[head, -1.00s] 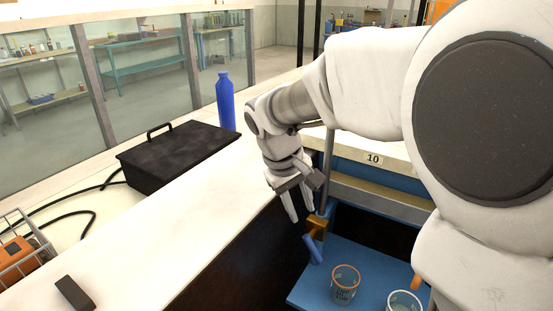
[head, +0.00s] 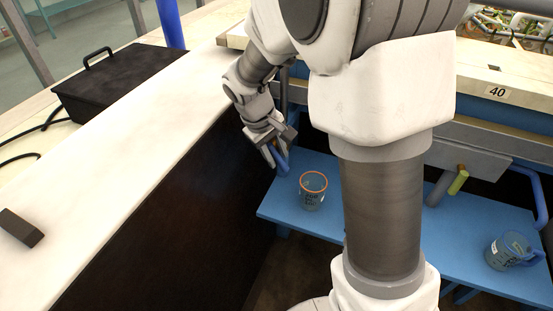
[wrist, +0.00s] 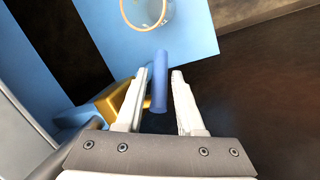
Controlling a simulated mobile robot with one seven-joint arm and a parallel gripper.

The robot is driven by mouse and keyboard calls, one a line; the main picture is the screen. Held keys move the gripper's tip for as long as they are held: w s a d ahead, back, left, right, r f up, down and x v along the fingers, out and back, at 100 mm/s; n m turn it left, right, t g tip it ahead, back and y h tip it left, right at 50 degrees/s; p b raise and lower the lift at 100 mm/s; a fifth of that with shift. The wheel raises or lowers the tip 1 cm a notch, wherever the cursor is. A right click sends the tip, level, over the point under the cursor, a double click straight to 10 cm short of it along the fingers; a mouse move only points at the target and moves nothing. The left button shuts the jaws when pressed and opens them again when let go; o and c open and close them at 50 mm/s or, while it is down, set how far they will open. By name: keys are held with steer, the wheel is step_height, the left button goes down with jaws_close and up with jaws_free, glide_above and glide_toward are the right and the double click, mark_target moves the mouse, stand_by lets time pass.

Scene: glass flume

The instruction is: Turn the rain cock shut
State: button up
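A brass cock (wrist: 112,104) with a blue lever handle (wrist: 161,82) is at the left end of the blue shelf. No label shows that it is the rain cock. In the head view its blue handle (head: 282,162) is partly hidden by my gripper (head: 272,152). In the wrist view my gripper (wrist: 163,72) is open, with the handle between its two pale fingers. A gap shows to the right finger. The brass body is partly hidden behind the left finger.
An orange-rimmed cup (head: 313,190) stands on the blue shelf (head: 320,222) near the cock.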

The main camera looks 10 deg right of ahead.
steer(key=shift+x, duration=0.95)
steer(key=shift+c, duration=0.2)
jaws_close()
steer(key=shift+r, duration=0.1)
stand_by(0.5)
